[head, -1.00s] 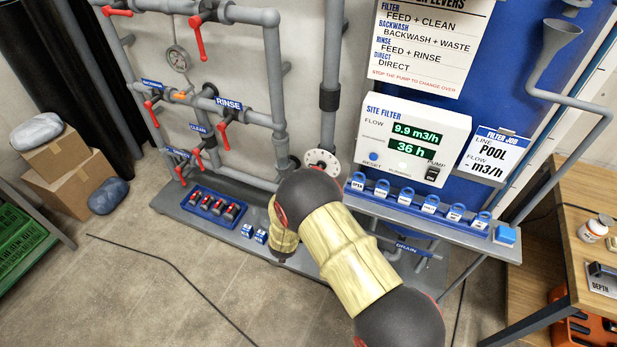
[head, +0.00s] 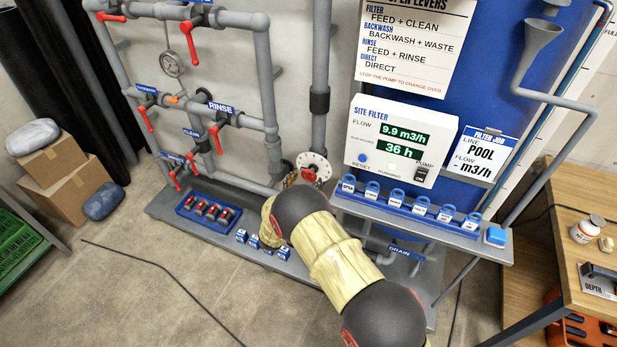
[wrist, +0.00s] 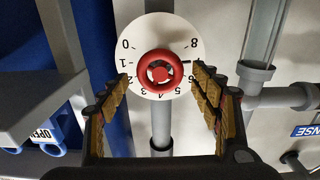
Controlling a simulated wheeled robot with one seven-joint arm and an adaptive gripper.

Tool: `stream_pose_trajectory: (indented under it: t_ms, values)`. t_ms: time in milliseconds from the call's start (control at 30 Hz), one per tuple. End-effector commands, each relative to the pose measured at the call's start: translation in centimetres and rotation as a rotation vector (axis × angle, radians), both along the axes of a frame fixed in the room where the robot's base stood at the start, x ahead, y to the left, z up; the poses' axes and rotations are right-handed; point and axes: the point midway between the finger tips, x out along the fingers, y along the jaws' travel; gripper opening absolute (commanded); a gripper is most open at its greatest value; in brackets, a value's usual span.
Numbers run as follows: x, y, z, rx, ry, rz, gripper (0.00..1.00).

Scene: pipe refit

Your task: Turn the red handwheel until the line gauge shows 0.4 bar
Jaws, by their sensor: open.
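The red handwheel (wrist: 160,72) sits at the centre of a round white dial (wrist: 145,30) with black numbers, in the wrist view. My gripper (wrist: 161,84) is open, with one finger on each side of the handwheel and gaps between.
Several red-handled valves, one by the RINSE label (head: 221,107), are on the pipes left of the dial. A shelf with blue tags (head: 420,213) is to the right, below the site filter panel (head: 402,140). A blue tray (head: 184,208) lies on the low grey base.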

Motion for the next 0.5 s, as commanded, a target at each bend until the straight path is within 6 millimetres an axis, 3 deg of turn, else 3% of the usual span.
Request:
stream_pose_trajectory:
  t_ms: [200,500]
  values:
    - [2.2,-0.8,-0.1,0.001,0.001,0.000,0.64]
    - [2.7,-0.9,0.0,0.000,0.001,0.001,0.64]
